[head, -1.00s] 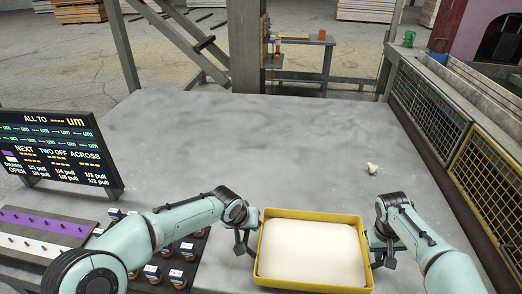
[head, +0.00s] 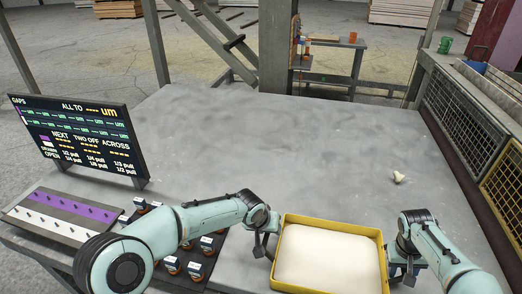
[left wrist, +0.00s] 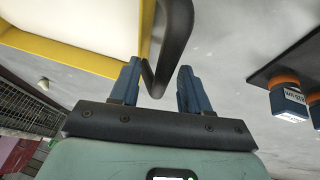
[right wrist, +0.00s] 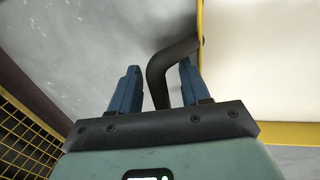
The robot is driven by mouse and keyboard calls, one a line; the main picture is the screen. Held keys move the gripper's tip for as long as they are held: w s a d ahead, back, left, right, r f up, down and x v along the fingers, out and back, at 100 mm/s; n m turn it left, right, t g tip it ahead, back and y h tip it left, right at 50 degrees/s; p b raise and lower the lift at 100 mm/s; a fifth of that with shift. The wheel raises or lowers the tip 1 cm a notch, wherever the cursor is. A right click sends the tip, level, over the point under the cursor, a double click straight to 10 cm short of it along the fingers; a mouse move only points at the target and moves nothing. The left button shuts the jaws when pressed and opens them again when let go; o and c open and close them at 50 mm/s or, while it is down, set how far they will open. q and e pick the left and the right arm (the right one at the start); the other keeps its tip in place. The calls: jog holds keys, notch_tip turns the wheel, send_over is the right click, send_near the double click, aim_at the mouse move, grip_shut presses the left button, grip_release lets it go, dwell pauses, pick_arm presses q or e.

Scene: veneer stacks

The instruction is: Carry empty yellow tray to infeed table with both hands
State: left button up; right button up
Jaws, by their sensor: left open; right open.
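The yellow tray (head: 328,220) stands on the grey table at the front, with a pale, cream-coloured inside. My left gripper (head: 262,250) is at the tray's left side. In the left wrist view its open blue fingers (left wrist: 157,85) have the tray's dark handle (left wrist: 172,45) reaching between them. My right gripper (head: 403,275) is at the tray's right side. In the right wrist view its open fingers (right wrist: 158,88) stand on either side of the other dark handle (right wrist: 160,75). I cannot tell which table is the infeed table.
A display board (head: 78,138) and a purple and white panel with pegs (head: 62,217) are at the left. A small pale object (head: 398,177) lies at the right. The table's middle is clear; mesh fencing (head: 460,120) borders its right side.

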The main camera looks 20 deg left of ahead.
jog(key=shift+r, duration=0.1)
pick_arm(q)
jog(key=v, duration=1.1)
jog(key=shift+r, duration=0.35)
pick_arm(e)
jog(key=v, duration=1.1)
jog(key=shift+r, duration=0.45)
pick_arm(q)
jog(key=shift+s, duration=0.15)
